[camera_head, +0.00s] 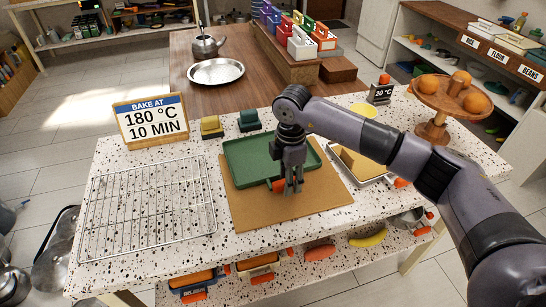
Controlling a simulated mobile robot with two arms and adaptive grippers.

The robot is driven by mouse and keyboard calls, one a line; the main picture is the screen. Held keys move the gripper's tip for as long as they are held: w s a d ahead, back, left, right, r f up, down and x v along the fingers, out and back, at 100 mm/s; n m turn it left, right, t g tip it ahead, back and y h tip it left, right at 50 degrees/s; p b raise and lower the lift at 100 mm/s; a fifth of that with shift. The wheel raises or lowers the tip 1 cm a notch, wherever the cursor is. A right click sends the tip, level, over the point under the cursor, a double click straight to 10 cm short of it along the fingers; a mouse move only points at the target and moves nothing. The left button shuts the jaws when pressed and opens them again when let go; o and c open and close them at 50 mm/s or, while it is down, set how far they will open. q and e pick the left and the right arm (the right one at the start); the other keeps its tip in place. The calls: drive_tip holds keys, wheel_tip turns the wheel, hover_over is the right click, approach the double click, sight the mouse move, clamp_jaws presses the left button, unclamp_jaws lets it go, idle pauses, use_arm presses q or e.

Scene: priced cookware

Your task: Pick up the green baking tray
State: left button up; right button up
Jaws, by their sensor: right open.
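The green baking tray (246,152) lies flat on a brown board (250,212) in the middle of the speckled counter. It has a shallow raised rim, and an orange patch shows at its near edge by my fingers. My right gripper (293,190) points down over the tray's near edge, with its jaws open. I cannot tell whether the fingers touch the rim. My right arm comes in from the right and hides part of the tray's far right side. My left gripper does not show.
A wire rack (148,205) lies left of the board. A sign (151,121) reading 180 °C and 10 MIN stands behind it. A wooden stand (433,130) with round orange items stands at the far right.

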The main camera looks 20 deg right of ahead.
drive_tip(key=shift+f, duration=1.05)
clamp_jaws()
drive_tip(key=shift+r, duration=0.1)
